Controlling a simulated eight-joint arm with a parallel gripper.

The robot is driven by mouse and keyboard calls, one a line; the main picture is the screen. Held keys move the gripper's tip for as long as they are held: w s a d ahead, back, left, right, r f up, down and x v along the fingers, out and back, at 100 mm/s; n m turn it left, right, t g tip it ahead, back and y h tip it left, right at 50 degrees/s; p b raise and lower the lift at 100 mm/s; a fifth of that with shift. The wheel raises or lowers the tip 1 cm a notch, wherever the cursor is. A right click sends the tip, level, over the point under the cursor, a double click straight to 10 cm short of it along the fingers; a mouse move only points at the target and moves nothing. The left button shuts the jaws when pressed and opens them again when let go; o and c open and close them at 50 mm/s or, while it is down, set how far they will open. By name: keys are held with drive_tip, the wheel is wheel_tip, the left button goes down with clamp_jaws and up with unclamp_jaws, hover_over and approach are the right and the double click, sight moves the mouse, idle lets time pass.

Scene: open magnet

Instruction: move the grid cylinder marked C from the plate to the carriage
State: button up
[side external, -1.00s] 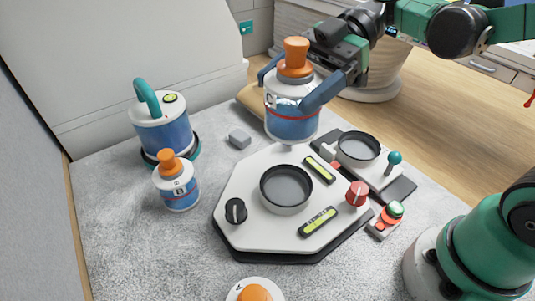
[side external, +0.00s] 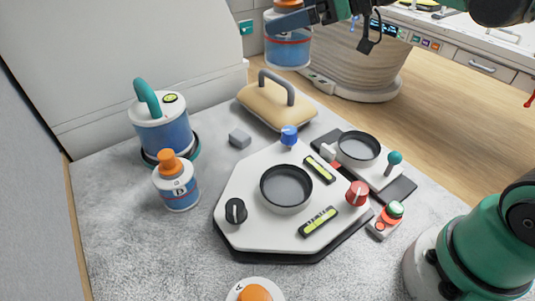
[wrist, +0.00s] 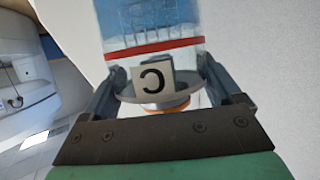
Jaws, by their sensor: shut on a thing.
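The grid cylinder marked C (side external: 288,50), blue and white with a red band and orange knob, hangs high above the back of the bench. In the wrist view its label C (wrist: 153,84) shows upside down. My gripper (side external: 291,22) is shut around its upper part, partly cut off by the top edge; both fingers show in the wrist view (wrist: 160,70). The white eight-sided plate (side external: 255,222) has an empty round dark cup in its middle. The carriage (side external: 381,176), white with a round dark cup and teal knob, sits on a dark rail behind right. Its cup is empty.
Cylinder B (side external: 180,190) and a teal-handled canister (side external: 160,130) stand at left. An orange-knobbed item (side external: 254,291) is at the front edge. A handled tan pad (side external: 268,103), grey block (side external: 239,138) and button box (side external: 385,221) lie around the plate.

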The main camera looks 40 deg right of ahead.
drive_tip(key=w+d+r+m+t+h, duration=0.1)
drive_tip(key=w+d+m+t+h, duration=0.1)
drive_tip(key=d+m+h, duration=0.25)
drive_tip(key=s+a+r+n+g+y, duration=0.1)
drive_tip(key=s+a+n+g+y, duration=0.8)
drive_tip(key=n, duration=0.5)
drive_tip(key=s+a+g, duration=0.2)
drive_tip(key=g, duration=0.1)
drive_tip(key=shift+s+n+g, duration=0.15)
drive_tip(key=shift+n+g, duration=0.15)
drive_tip(key=shift+n, duration=0.05)
drive_tip(key=shift+y, duration=0.25)
wheel_tip(320, 180, down, 20)
drive_tip(key=shift+r, duration=0.25)
drive_tip(key=o, duration=1.4)
drive_tip(key=shift+c, duration=0.2)
